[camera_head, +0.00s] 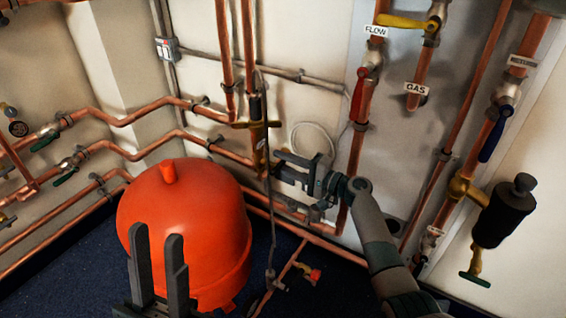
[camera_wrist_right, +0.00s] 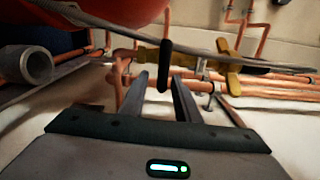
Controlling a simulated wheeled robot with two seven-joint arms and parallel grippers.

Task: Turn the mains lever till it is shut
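No label reading mains is legible. A brass valve (camera_head: 257,125) stands on the vertical copper pipe left of my right gripper. In the right wrist view a black lever handle (camera_wrist_right: 163,66) hangs by a brass fitting (camera_wrist_right: 146,56), just beyond and between the fingertips. My right gripper (camera_head: 278,162) is open, its fingers pointing left towards that pipe; it also shows in the right wrist view (camera_wrist_right: 160,78). Nothing is held, and contact with the handle cannot be told. My left gripper (camera_head: 156,238) is open and empty, in front of the red tank.
The red tank (camera_head: 185,225) stands left of the pipes. A grey hose (camera_head: 271,220) hangs beside my right gripper. Red (camera_head: 358,98), yellow (camera_head: 405,20) and blue (camera_head: 492,138) levers sit on pipes to the right; green levers (camera_head: 66,176) are at left.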

